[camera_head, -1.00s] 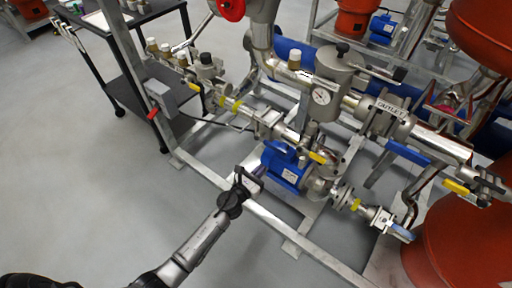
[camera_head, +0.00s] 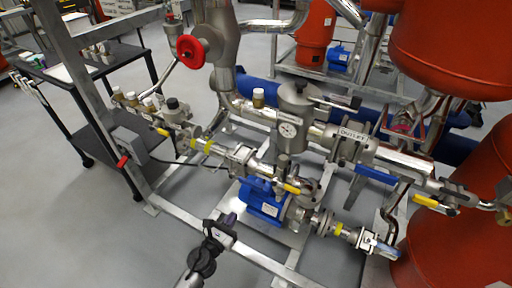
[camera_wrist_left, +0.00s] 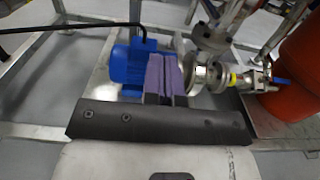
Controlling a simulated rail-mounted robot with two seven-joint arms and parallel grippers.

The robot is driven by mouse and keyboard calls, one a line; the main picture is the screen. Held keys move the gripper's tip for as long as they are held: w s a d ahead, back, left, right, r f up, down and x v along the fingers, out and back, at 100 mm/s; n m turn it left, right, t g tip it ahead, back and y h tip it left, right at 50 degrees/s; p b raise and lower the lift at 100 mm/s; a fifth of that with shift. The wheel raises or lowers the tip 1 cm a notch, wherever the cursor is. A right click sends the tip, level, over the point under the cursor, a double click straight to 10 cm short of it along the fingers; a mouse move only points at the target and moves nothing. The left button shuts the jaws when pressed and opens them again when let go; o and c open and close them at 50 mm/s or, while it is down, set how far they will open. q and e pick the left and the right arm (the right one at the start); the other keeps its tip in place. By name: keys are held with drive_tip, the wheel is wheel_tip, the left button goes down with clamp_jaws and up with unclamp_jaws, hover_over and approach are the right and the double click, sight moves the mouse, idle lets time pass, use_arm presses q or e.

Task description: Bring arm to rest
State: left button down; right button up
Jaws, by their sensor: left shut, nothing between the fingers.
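My left arm comes in from the bottom of the head view. Its gripper (camera_head: 222,222) is shut and empty, in front of the blue pump motor (camera_head: 262,200) and above the skid's front rail (camera_head: 262,262). In the left wrist view the closed purple finger pads (camera_wrist_left: 164,76) point toward the pump, with the blue motor (camera_wrist_left: 127,66) just to their left. Whether the fingertips touch anything I cannot tell, but nothing is held between them. My right gripper is not in view.
Orange-red tanks (camera_head: 452,50) fill the right side. A black cart (camera_head: 72,72) stands at the left. The grey floor (camera_head: 75,225) at lower left is clear.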

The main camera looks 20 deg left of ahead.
use_arm(q)
drive_tip(key=s+a+n+g+y, duration=0.2)
drive_tip(key=a+n+g+y, duration=0.25)
drive_tip(key=n, duration=1.05)
drive_tip(key=s+a+n+g+y, duration=0.3)
drive_tip(key=a+n+y, duration=0.15)
drive_tip(key=n, duration=0.95)
drive_tip(key=s+d+r+n+g+h+p, duration=0.25)
drive_tip(key=s+d+r+p, duration=0.25)
drive_tip(key=s+r+p, duration=0.35)
drive_tip(key=s+d+r+n+g+h+p, duration=0.1)
drive_tip(key=s+d+r+g+h+p, duration=0.2)
drive_tip(key=s+r+p, duration=0.55)
drive_tip(key=s+d+r+n+g+h+p, duration=0.1)
drive_tip(key=s+d+r+n+h+p, duration=0.15)
drive_tip(key=s+d+r+p, duration=0.5)
wheel_tip(320, 180, up, 37)
drive_tip(key=a+p, duration=0.2)
drive_tip(key=p, duration=3.5)
drive_tip(key=shift+s+r+p, duration=0.15)
drive_tip(key=shift+s+p, duration=0.1)
drive_tip(key=shift+p, duration=0.1)
